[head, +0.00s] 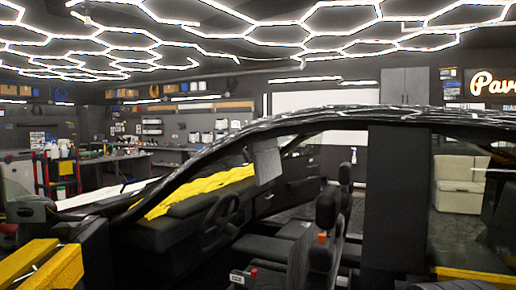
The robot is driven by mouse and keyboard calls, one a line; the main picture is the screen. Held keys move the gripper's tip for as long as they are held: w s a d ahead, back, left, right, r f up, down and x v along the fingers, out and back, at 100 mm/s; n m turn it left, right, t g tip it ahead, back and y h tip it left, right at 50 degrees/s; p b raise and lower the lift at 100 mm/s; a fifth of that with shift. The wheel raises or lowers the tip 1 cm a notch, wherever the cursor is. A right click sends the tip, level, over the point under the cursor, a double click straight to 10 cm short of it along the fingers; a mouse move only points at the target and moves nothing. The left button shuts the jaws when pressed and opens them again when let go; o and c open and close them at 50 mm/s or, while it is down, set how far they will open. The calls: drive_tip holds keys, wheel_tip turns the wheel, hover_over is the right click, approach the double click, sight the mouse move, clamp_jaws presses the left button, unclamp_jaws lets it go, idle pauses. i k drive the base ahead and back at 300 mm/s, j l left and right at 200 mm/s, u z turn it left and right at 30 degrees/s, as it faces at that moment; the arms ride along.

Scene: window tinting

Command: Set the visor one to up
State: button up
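A light grey sun visor (267,160) hangs below the front roof edge of a dark car (300,125) in the head view. Its flap points down, above and to the right of the steering wheel (221,218). I see only this one visor clearly; I cannot tell whether another is hidden by the roof or pillar. I cannot make out my gripper in this view, and nothing touches the visor.
The car's near side is open to view, with dark front seats (322,235) and a thick pillar (392,200). Yellow cloth (195,193) lies along the dashboard. Yellow bars (45,270) stand at lower left. Workbenches (120,158) line the back.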

sight(267, 166)
drive_tip(key=k+l+u, duration=0.1)
drive_tip(key=k+u, duration=0.15)
drive_tip(key=i+j+z, duration=0.1)
drive_tip(key=z, duration=0.25)
drive_tip(key=i+j+z, duration=0.1)
drive_tip(key=z, duration=0.25)
drive_tip(key=j+z, duration=0.1)
drive_tip(key=z, duration=0.3)
drive_tip(key=i+j+z, duration=0.15)
drive_tip(key=j, duration=0.25)
drive_tip(key=j+z, duration=0.15)
drive_tip(key=j, duration=0.25)
drive_tip(key=i+j+z, duration=0.15)
drive_tip(key=j, duration=0.25)
drive_tip(key=k+l, duration=0.1)
drive_tip(key=l, duration=0.15)
drive_tip(key=k+l+z, duration=0.1)
drive_tip(key=l, duration=0.2)
drive_tip(key=k+l, duration=0.1)
drive_tip(key=l, duration=0.15)
drive_tip(key=i+j, duration=0.15)
drive_tip(key=j, duration=0.25)
drive_tip(key=i+j+u, duration=0.1)
drive_tip(key=j, duration=0.3)
